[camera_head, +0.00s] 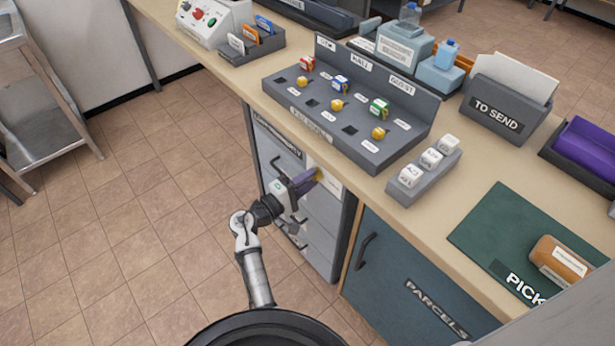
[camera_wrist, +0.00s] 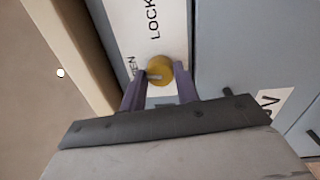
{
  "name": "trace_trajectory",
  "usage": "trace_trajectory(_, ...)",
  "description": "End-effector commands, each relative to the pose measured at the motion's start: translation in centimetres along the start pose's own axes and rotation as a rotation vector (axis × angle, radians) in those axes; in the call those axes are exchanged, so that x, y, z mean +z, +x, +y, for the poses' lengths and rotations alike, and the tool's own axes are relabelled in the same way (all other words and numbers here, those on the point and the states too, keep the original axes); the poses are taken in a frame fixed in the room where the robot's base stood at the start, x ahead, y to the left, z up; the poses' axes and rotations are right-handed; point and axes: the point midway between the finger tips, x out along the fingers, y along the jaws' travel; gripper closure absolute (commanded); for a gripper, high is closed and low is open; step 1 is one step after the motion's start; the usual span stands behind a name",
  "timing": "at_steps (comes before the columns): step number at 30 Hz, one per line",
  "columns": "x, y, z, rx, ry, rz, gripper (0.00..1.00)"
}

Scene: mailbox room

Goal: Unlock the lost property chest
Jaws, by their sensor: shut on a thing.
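The lost property chest (camera_head: 325,232) is a grey drawer unit under the counter, with a dark label strip along its top. A white lock plate (camera_wrist: 146,20) on its front reads LOCK at one end, with another word ending in EN partly hidden. A round yellow knob (camera_wrist: 160,67) with a small grey mark sits on the plate; I cannot tell if it is a key head. My gripper (camera_head: 308,182) is at the chest's upper front. Its purple fingers are shut on the knob, one at either side, as the wrist view shows (camera_wrist: 157,78).
A grey key board (camera_head: 340,120) with colored tags and yellow pieces stands on the counter (camera_head: 215,75) above. A blue PARCELS cabinet (camera_head: 400,290) is right of the chest. A metal rack (camera_head: 40,110) stands far left. The tiled floor between is clear.

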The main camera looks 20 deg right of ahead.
Motion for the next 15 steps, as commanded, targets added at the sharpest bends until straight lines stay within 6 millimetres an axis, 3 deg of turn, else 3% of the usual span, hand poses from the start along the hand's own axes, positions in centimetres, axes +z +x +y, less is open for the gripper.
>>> trace_trajectory(15,0.00,-0.07,-0.02,0.002,-0.140,0.010,0.92)
